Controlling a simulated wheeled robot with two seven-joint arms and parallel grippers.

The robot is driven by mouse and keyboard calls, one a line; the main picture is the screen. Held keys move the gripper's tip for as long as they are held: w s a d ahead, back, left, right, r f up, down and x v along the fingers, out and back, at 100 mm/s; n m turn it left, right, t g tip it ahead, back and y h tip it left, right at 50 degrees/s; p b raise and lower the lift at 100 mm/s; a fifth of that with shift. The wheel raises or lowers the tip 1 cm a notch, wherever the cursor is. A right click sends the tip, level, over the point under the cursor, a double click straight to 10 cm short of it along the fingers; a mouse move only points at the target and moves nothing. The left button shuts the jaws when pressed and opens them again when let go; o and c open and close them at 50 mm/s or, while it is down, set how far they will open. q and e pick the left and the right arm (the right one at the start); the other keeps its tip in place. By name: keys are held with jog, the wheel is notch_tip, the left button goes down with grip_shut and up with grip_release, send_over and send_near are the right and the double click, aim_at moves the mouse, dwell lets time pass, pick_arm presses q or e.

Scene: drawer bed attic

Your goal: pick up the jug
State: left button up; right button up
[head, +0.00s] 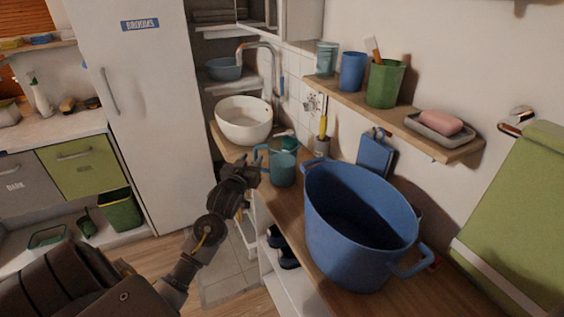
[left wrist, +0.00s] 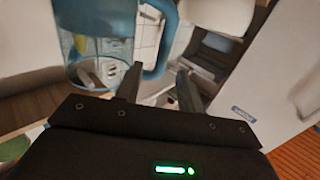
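The teal, see-through jug (head: 283,165) stands upright on the wooden counter, left of the big blue tub. Its handle faces my left gripper (head: 255,166). In the left wrist view the jug (left wrist: 98,45) fills the upper left, and its blue handle (left wrist: 160,62) shows between the two fingertips. My left gripper (left wrist: 158,80) is open, with the fingers apart on either side of the handle; I cannot tell whether they touch it. My right gripper is in neither view.
A large blue tub (head: 345,245) stands close to the jug's right. A white basin (head: 243,122) with a tap is behind it. A wooden shelf (head: 410,125) holding cups and a soap dish overhangs the counter.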

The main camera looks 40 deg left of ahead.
aim_at(254, 154)
pick_arm(q)
jog(key=x, duration=0.4)
jog(key=shift+w+a+p, duration=0.15)
jog(key=shift+w+p, duration=0.1)
jog(key=shift+p, duration=0.1)
jog(key=shift+r, duration=0.1)
jog(key=shift+c, duration=0.2)
grip_shut()
